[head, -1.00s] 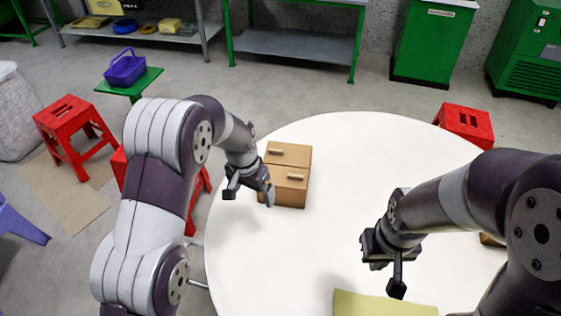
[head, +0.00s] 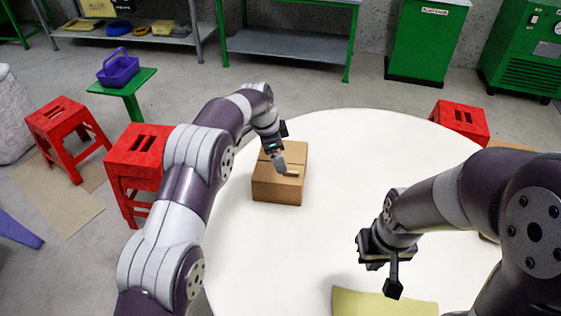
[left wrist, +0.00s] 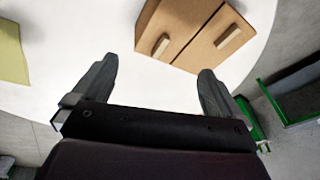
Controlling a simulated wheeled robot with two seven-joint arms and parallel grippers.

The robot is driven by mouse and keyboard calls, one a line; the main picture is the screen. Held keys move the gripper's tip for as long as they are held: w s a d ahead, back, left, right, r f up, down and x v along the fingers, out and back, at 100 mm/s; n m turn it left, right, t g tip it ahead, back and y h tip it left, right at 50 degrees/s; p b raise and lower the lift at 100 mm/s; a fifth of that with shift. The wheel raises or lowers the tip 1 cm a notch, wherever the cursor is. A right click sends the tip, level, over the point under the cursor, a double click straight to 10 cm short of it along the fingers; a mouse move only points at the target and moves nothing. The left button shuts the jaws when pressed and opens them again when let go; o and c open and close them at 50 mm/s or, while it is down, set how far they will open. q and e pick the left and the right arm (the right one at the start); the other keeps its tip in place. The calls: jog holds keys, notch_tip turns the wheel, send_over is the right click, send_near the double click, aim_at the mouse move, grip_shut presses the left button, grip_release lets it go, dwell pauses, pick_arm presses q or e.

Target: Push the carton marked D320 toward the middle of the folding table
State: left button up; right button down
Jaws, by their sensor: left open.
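A brown cardboard carton (head: 277,188) stands on the left part of the round white folding table (head: 345,150). I cannot read any marking on it. In the left wrist view the carton (left wrist: 195,28) shows a dark seam and two small tan blocks on top. My left gripper (head: 281,150) is at the carton's far side in the head view and hides part of its top. In the left wrist view its fingers (left wrist: 157,68) are apart, with nothing between them. I cannot tell whether it touches the carton. My right gripper (head: 380,275) hangs over the table's right part; its jaw opening is unclear.
A yellowish flat thing (head: 380,303) lies at the table's near edge. A brown object (head: 488,238) is mostly hidden behind my right arm. Red stools (head: 137,160) stand left of the table, another (head: 460,119) behind it. The table's middle is clear.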

aim_at(287, 176)
pick_arm(q)
jog(key=p+x, duration=0.1)
jog(key=x, duration=1)
jog(key=shift+w+f+p, duration=0.15)
jog(key=shift+f+p, duration=0.05)
jog(key=shift+p, duration=0.1)
